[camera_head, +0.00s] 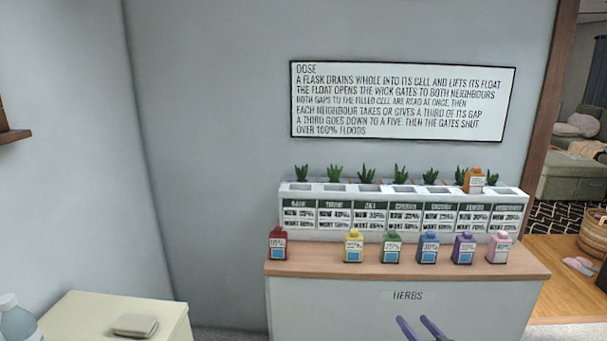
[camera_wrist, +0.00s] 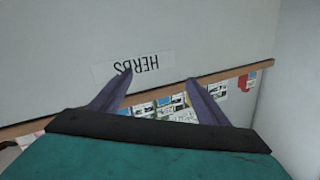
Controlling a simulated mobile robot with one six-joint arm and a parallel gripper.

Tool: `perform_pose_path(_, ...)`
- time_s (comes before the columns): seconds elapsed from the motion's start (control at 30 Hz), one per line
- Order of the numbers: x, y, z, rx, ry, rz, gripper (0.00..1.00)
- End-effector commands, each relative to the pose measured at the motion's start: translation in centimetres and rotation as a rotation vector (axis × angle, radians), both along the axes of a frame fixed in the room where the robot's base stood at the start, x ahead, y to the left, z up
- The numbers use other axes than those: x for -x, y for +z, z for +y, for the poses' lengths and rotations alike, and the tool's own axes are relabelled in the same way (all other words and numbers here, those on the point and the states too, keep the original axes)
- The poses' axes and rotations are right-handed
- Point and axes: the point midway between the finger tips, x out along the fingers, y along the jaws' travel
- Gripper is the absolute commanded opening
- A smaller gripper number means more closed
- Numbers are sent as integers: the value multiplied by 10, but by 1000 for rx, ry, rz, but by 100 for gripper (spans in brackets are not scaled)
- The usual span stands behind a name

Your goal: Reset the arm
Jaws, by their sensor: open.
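My gripper (camera_head: 421,325) shows at the bottom of the head view as two purple fingers, low in front of the cabinet's front panel. In the wrist view its fingers (camera_wrist: 157,92) are spread apart with nothing between them. The wrist picture shows the HERBS label (camera_wrist: 140,68) upside down. The white herb cabinet (camera_head: 340,312) has a wooden top (camera_head: 330,262). A white planter (camera_head: 290,222) with several labelled cells stands on it. An orange flask (camera_head: 474,180) sits on top of the planter near its right end.
A red flask (camera_head: 278,243), yellow flask (camera_head: 353,246), green flask (camera_head: 391,247), blue flask (camera_head: 428,248), purple flask (camera_head: 464,248) and pink flask (camera_head: 499,248) line the wooden top. A sign (camera_head: 402,101) hangs above. A cream cabinet (camera_head: 85,310) stands at left; a doorway is at right.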

Motion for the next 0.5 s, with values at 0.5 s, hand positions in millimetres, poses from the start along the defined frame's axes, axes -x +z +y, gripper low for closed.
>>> perform_pose_path(0.5,9,-129,98,10,-196,283,69)
